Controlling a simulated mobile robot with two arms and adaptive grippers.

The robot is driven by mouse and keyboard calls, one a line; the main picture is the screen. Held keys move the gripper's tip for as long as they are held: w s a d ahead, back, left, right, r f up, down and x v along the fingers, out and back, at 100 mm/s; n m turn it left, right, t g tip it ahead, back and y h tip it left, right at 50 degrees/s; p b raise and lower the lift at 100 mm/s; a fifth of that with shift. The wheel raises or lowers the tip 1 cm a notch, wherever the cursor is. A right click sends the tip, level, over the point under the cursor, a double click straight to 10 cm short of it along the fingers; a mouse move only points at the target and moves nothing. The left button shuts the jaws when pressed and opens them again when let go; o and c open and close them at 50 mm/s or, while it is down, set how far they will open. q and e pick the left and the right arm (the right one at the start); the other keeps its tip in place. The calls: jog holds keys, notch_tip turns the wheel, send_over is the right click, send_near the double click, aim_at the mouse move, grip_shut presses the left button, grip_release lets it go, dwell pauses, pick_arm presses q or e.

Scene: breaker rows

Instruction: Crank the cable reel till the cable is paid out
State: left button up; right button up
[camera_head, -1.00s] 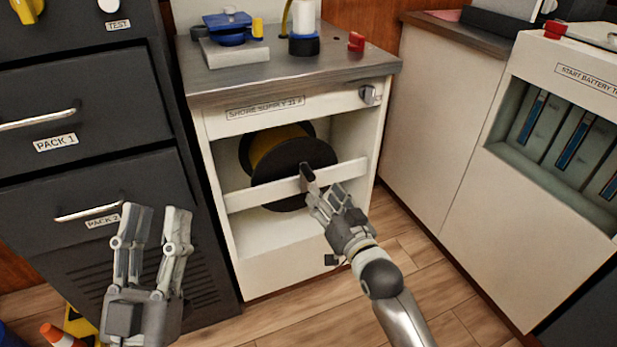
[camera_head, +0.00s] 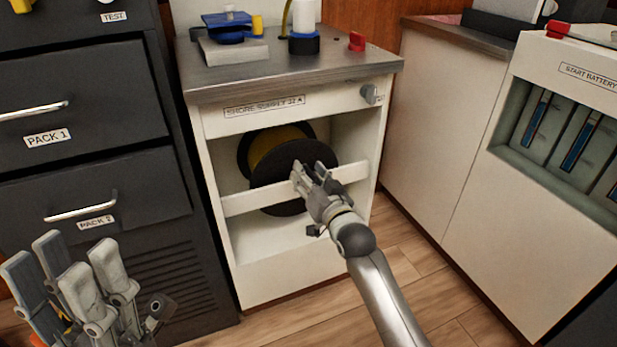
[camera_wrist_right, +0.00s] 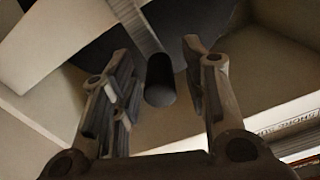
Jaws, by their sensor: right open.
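The cable reel (camera_head: 262,150), with black flanges and yellow cable wound on it, sits in the open bay of the white cabinet behind a white crossbar (camera_head: 240,203). My right gripper (camera_head: 312,172) is at the crossbar in front of the reel's right side. In the right wrist view its fingers are open, with the dark cylindrical crank handle (camera_wrist_right: 160,80) between them. Gaps show on both sides of the handle. A grey crank arm (camera_wrist_right: 138,25) runs up from it. In the head view the gripper mostly hides the handle. My left gripper (camera_head: 66,270) is open and empty at the lower left.
The cabinet top (camera_head: 290,67) holds a blue device, a white-and-blue cylinder and a red knob. A dark drawer unit (camera_head: 80,90) stands left, near my left gripper. A white battery unit (camera_head: 545,210) stands right. Wooden floor lies clear in front.

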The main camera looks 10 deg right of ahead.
jog(key=shift+w, duration=0.15)
grip_shut()
jog(key=shift+a, duration=0.1)
dwell(0.5)
